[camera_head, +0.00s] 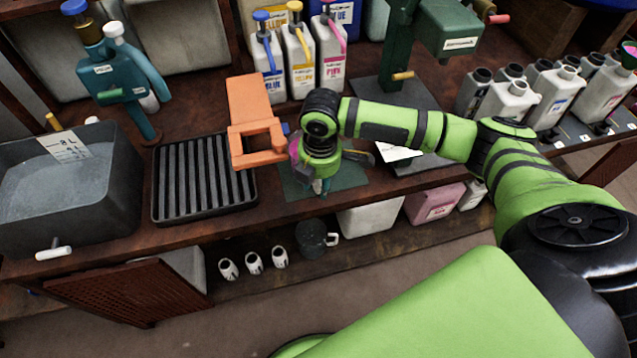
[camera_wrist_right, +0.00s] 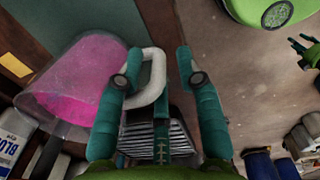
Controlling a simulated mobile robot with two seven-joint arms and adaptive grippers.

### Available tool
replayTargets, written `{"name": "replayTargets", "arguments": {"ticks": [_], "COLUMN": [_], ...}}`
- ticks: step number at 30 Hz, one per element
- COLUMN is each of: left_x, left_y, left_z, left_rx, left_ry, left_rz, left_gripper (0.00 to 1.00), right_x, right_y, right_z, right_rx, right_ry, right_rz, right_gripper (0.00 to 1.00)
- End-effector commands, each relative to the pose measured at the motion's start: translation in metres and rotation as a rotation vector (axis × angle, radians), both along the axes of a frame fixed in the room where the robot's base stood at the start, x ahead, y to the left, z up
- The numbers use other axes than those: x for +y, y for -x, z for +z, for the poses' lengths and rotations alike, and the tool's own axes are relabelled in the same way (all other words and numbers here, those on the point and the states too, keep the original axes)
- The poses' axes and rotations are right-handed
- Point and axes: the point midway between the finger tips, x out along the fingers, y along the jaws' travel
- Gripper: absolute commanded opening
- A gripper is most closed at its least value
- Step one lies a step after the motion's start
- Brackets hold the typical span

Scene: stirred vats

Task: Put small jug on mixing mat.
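The small jug (camera_wrist_right: 75,85) shows large in the right wrist view, clear-walled with pink inside and a white handle (camera_wrist_right: 157,75). In the head view only a sliver of pink (camera_head: 294,147) shows beside my right gripper (camera_head: 321,186), which hides most of the jug. The gripper points down over the dark green mixing mat (camera_head: 350,177). In the wrist view its teal fingers (camera_wrist_right: 158,82) stand apart on either side of the handle, with a gap on the right side. Whether the jug's base touches the mat is hidden. My left gripper is not in the head view.
An orange bracket (camera_head: 250,95) stands close left of my right gripper. A black ribbed rack (camera_head: 158,215) and a grey vat (camera_head: 125,190) lie further left. Colour bottles (camera_head: 299,65) stand behind. A grey mug (camera_head: 311,240) and white cups (camera_head: 254,263) sit on the lower shelf.

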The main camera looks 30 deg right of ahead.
Motion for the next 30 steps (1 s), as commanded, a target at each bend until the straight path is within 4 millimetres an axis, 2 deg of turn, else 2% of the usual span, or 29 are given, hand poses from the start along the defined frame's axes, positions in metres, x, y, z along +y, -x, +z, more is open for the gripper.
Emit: {"name": "replayTargets", "arguments": {"ticks": [9,15,21,30], "left_x": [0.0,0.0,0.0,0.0], "left_y": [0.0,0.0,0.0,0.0], "left_z": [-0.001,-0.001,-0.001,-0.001], "left_rx": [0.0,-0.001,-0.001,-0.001], "left_ry": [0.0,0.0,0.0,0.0], "left_rz": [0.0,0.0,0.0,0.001], "left_gripper": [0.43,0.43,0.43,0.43], "right_x": [0.0,0.0,0.0,0.0], "right_y": [0.002,0.004,0.005,0.005], "right_z": [0.067,0.099,0.111,0.111], "right_rx": [-0.005,-0.003,0.0,0.0], "right_ry": [-0.001,0.0,0.0,-0.001], "right_rz": [0.001,-0.001,-0.001,-0.001], "right_gripper": [0.36,0.36,0.36,0.36]}}
